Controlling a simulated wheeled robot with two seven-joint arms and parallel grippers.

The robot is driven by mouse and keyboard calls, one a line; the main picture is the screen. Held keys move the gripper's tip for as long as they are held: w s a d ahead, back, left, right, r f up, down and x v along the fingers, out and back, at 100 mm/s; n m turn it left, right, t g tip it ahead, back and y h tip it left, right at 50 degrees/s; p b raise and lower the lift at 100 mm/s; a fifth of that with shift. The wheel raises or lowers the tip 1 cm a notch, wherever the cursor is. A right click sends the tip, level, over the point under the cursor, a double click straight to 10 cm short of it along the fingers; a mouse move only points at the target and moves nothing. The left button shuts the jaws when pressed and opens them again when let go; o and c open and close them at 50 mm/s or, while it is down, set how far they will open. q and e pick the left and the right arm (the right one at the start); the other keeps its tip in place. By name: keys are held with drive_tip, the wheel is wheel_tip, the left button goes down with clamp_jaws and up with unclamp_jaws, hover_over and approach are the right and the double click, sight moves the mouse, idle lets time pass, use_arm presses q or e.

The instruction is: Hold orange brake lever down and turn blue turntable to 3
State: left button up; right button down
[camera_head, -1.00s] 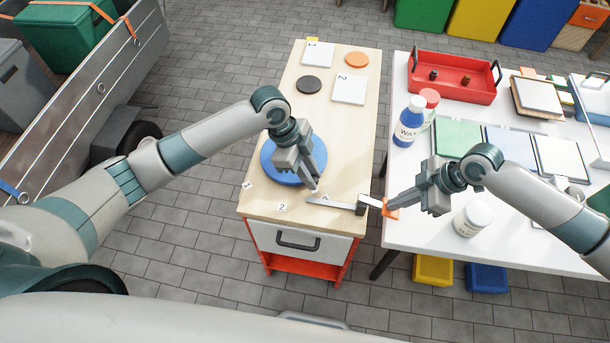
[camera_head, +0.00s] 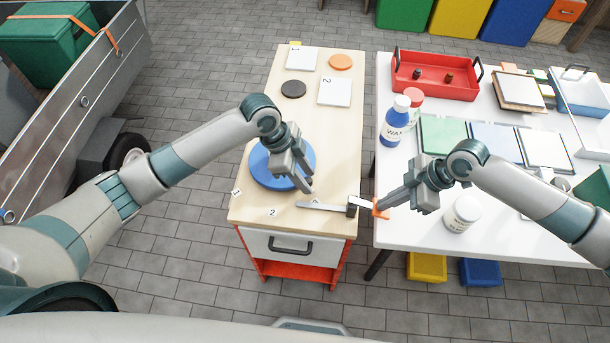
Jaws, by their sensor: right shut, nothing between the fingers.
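The blue turntable (camera_head: 265,172) lies flat on the wooden bench top. My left gripper (camera_head: 308,188) is over its right front part, fingers pointing down towards its rim; whether they are spread or touch it is hard to tell. The brake lever (camera_head: 322,206) is a grey bar in front of the turntable, with an orange end (camera_head: 380,209) past the bench's right edge. My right gripper (camera_head: 383,204) is shut, its tips at the orange end, with nothing held between them. Labels 1 (camera_head: 237,192) and 2 (camera_head: 272,212) show at the front; a third label by the bar is partly hidden.
White plates marked 1 (camera_head: 302,59) and 2 (camera_head: 335,92), a black disc (camera_head: 293,89) and an orange disc (camera_head: 341,62) lie at the bench's back. A white table (camera_head: 408,225) at right holds a blue bottle (camera_head: 394,122), a white jar (camera_head: 462,214) and a red tray (camera_head: 435,92).

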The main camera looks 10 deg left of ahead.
idle(0.3)
use_arm(q)
drive_tip(key=v, duration=1.2)
